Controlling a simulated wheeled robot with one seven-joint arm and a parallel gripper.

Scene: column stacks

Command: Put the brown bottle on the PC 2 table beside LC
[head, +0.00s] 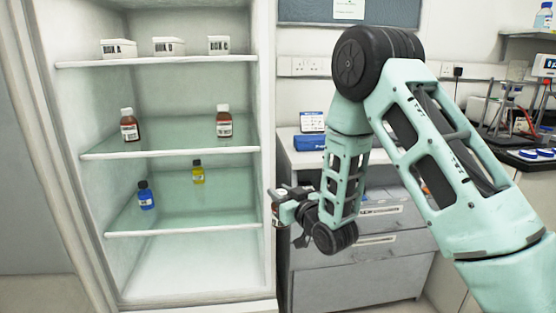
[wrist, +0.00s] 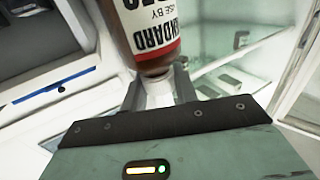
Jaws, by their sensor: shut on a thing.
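My gripper (head: 281,197) is shut on a brown bottle (head: 279,212) just outside the right edge of the open cabinet. The head view shows only a small part of this bottle beside the jaws. In the wrist view the brown bottle (wrist: 162,62) has a white label with dark letters and a red band, and its pale cap end sits between the fingers (wrist: 160,92). Two other brown bottles stand on the cabinet's middle shelf, one at left (head: 129,127) and one at right (head: 224,122). I cannot make out a PC 2 or LC label.
The open cabinet (head: 180,155) also holds white boxes (head: 169,47), a blue bottle (head: 146,197) and a yellow bottle (head: 197,174). Right of it stands a grey drawer unit (head: 345,281) with a blue box (head: 309,142) on top. A bench with equipment (head: 538,156) is farther right.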

